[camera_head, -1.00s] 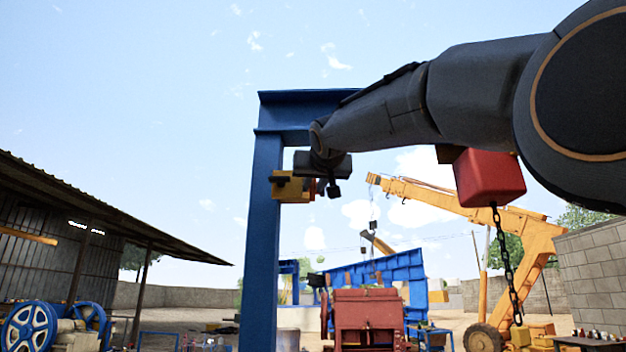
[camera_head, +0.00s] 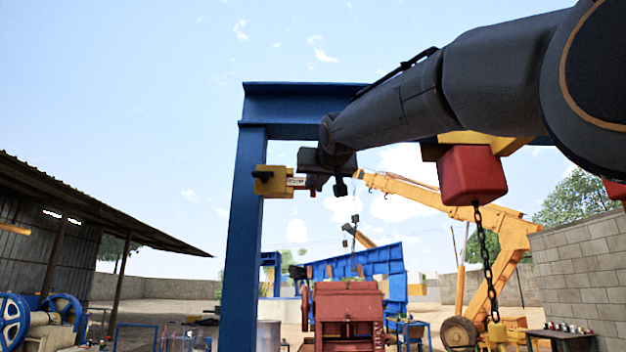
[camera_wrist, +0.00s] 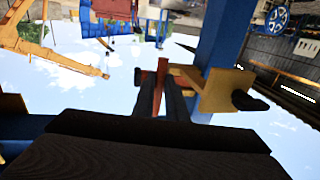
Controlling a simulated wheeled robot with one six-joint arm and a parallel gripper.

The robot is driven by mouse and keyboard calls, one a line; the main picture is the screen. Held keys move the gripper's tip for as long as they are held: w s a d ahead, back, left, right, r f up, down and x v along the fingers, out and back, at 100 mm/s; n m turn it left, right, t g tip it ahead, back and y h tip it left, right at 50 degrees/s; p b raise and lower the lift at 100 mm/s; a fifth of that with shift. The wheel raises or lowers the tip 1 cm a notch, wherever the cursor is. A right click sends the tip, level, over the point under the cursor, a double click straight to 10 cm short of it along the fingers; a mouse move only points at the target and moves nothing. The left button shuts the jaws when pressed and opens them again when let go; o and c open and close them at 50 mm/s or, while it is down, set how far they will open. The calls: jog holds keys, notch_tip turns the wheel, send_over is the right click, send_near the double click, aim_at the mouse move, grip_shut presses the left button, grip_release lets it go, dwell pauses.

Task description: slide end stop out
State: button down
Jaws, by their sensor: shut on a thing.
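My gripper (camera_head: 316,182) is at the top of the blue post, just right of a yellow housing (camera_head: 272,182) with a dark knob. The housing also shows in the wrist view (camera_wrist: 226,90). A pale, marked bar (camera_head: 296,182) joins the housing to my fingers. In the wrist view, my dark fingers (camera_wrist: 160,88) are shut on a reddish-orange upright piece (camera_wrist: 162,70), apparently the end stop's handle. A yellow bar runs from it toward the housing. The gripped part is mostly hidden by the fingers.
The blue post (camera_head: 245,230) and its top beam (camera_head: 300,105) stand close to my arm. A red hoist block (camera_head: 472,175) with a hanging chain (camera_head: 487,250) is at the right, below my arm. A yellow crane (camera_head: 505,235) and a red crusher (camera_head: 348,305) stand farther back.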

jog(key=d, duration=0.5)
jog(key=shift+w+p, duration=0.1)
jog(key=shift+p, duration=0.25)
jog(key=shift+f, duration=0.1)
jog(key=c, duration=2)
grip_release()
jog(key=shift+d, duration=0.15)
jog(key=shift+c, duration=0.2)
jog(key=shift+d, duration=0.1)
jog(key=b+v, duration=0.4)
jog(key=v, duration=0.4)
